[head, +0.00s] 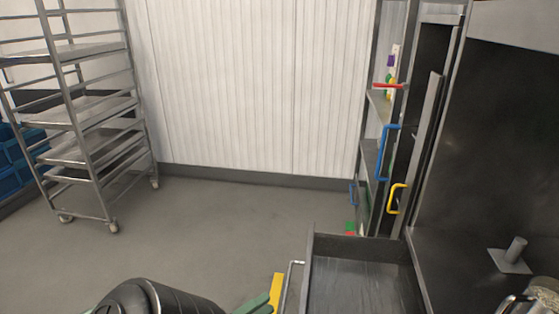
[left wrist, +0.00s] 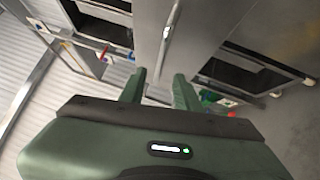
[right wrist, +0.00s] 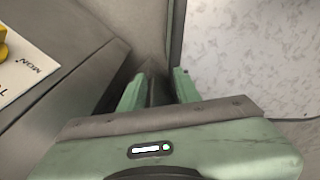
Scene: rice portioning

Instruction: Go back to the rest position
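My left gripper (head: 258,304) shows at the bottom edge of the head view, beside the handle of a pulled-out dark drawer (head: 362,285). In the left wrist view its two green fingers (left wrist: 159,90) stand apart with nothing between them, and a metal bar handle (left wrist: 171,35) lies beyond the tips. My right gripper is out of the head view. In the right wrist view its green fingers (right wrist: 157,88) are apart, with a dark gap or edge behind them; I see no held object.
A wheeled steel rack (head: 90,115) stands at the left. A tall cabinet with coloured handles (head: 388,150) and a dark counter (head: 470,270) are at the right. The middle floor (head: 210,225) is clear. A white sheet with printing (right wrist: 25,65) lies left in the right wrist view.

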